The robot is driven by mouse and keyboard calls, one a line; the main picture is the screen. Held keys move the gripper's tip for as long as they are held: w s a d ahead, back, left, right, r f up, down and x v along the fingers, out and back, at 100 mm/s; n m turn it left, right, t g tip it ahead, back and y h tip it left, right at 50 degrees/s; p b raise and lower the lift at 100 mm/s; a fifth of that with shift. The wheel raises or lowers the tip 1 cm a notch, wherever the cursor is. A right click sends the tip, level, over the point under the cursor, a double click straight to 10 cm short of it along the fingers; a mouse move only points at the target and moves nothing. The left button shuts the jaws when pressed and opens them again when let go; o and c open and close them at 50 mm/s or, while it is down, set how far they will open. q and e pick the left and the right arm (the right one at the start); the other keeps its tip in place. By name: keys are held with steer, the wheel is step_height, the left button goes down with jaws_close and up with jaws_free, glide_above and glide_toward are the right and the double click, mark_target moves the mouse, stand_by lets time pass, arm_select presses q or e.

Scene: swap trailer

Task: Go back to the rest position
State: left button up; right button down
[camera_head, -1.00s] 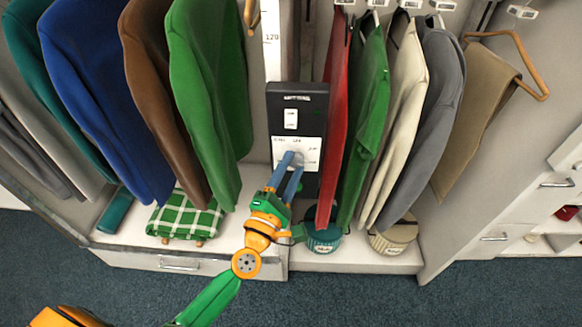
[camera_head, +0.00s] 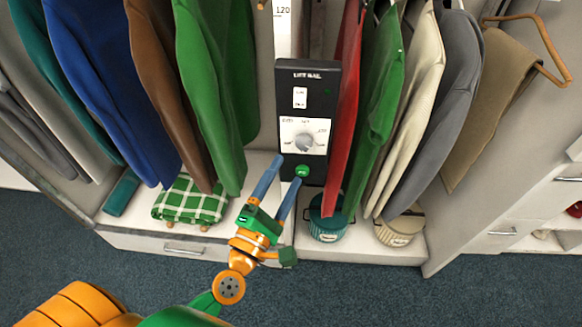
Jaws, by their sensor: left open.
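My left gripper (camera_head: 284,178), with two blue fingers, is open and empty. It is just in front of and below a dark control panel (camera_head: 322,76) on the wardrobe's middle divider. The panel carries a silver knob (camera_head: 304,142) on a white plate, a white switch (camera_head: 300,97) above it and a green button (camera_head: 302,171) below it. The fingertips appear apart from the knob. My left arm comes in from the lower left. My right gripper is not in view.
Jackets hang on both sides, including a green jacket (camera_head: 214,80) and a red garment (camera_head: 345,100). A checked cloth (camera_head: 190,203) lies on the shelf at left. A teal tin (camera_head: 327,222) and a beige tin (camera_head: 400,230) stand at right. Blue carpet (camera_head: 400,295) is clear in front.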

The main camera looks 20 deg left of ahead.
arm_select(q)
steer(key=shift+w, duration=0.1)
steer(key=s+f+m+g, duration=0.3)
steer(key=f+m, duration=0.2)
steer(key=f, duration=0.5)
steer(key=s+f+m+g, duration=0.2)
steer(key=f+m+g, duration=0.25)
steer(key=f, duration=0.65)
steer(key=s+f+m+g, duration=0.25)
steer(key=f+m, duration=0.35)
steer(key=f, duration=0.4)
steer(key=s+a+f+m+g, duration=0.1)
steer(key=s+f+m+g, duration=0.2)
steer(key=s, duration=0.5)
steer(key=s+a+f+m+g+y, duration=0.1)
steer(key=s+f+m+g, duration=0.2)
steer(key=s+f, duration=0.3)
steer(key=s+a+f+m+g, duration=0.2)
steer(key=s+f+m+g, duration=0.1)
steer(key=s, duration=0.6)
step_height(320, 180, down, 2)
steer(key=shift+s+m, duration=0.4)
steer(key=shift+m, duration=0.05)
